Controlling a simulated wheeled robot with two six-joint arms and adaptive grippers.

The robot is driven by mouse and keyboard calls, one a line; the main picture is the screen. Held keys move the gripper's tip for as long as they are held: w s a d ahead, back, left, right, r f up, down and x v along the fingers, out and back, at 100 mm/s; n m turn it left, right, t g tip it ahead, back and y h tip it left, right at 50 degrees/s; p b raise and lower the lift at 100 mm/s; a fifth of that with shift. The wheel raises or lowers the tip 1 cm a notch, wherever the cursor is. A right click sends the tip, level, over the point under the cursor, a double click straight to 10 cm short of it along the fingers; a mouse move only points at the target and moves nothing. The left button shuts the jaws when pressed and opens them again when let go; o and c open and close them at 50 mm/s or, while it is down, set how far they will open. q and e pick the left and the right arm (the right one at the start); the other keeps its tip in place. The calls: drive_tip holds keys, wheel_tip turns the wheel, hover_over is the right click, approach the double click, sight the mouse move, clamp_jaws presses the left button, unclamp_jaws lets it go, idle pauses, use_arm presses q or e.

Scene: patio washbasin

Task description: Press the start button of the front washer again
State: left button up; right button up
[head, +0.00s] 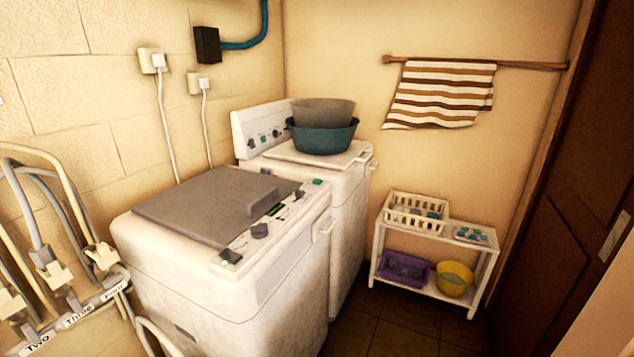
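The front washer (215,290) is a white top-loader with a closed grey lid (200,205). Its control panel (285,212) runs along the right edge of the top, with dark knobs, a dark strip with green marks and small buttons. I cannot tell which of these is the start button. Neither of my grippers is in view.
A second white washer (345,205) stands behind, with stacked basins (322,135) on it. A white shelf (470,247) with baskets stands at the right. A labelled power strip (85,312) with plugs and cables is at the lower left. A dark door (560,220) is at the far right.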

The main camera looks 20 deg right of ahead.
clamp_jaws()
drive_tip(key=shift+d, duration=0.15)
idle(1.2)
